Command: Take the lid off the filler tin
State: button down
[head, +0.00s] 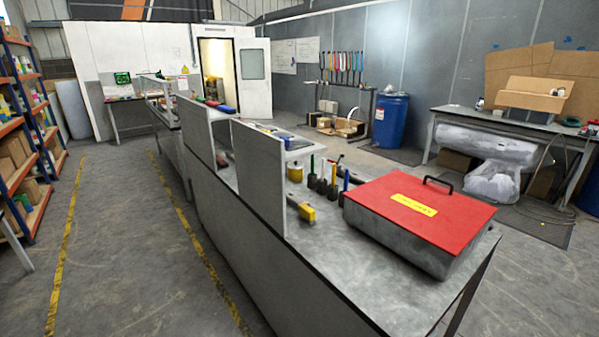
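No tin is readably marked as filler in the head view. A large grey metal box (400,239) sits at the near right end of the long bench. Its flat red lid (445,213) is on, with a black handle (438,181) and a yellow label (413,204) too small to read. I cannot tell which of these, if either, is the filler tin. My gripper is not in view.
The grey bench (350,279) carries a yellow-ended tool (305,211), several dark upright holders (322,186) and two upright panels (259,178). A blue drum (390,122) stands behind. Shelving (20,150) lines the left. The floor (130,240) between shelving and bench is clear.

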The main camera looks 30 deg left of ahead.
aim_at(295, 166)
jog(key=u, duration=0.35)
jog(key=k, duration=0.95)
jog(key=u, duration=1.6)
jog(key=i, duration=0.5)
jog(key=u, duration=0.45)
jog(key=i, duration=3.8)
jog(key=z, duration=1.6)
jog(key=i, duration=0.95)
jog(key=z, duration=1.05)
